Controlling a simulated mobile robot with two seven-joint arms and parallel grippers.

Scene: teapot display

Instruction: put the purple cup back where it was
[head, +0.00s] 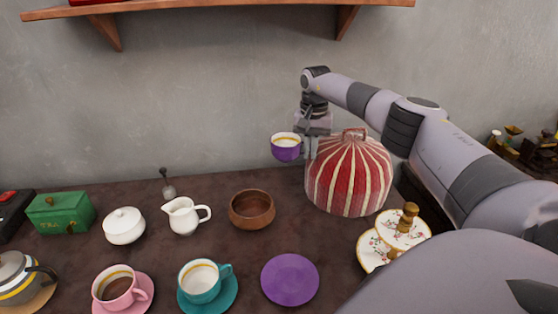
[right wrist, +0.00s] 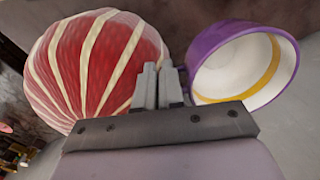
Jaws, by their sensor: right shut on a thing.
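The purple cup (head: 286,150) has a white inside with a yellow band. My right gripper (head: 308,140) is shut on it and holds it in the air above the table, to the left of the striped tea cosy. The cup (right wrist: 245,65) shows its open mouth at the right of the right wrist view, with the shut fingers (right wrist: 160,85) at its left edge. An empty purple saucer (head: 290,280) lies on the table, in front of and below the cup. My left gripper is not in view.
The red and cream striped tea cosy (head: 348,175) stands close beside my right gripper. A wooden bowl (head: 252,209) sits behind the purple saucer. A teal cup (head: 202,281) is left of the saucer. A tiered floral stand (head: 403,232) is to its right. A wooden shelf (head: 220,13) hangs above.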

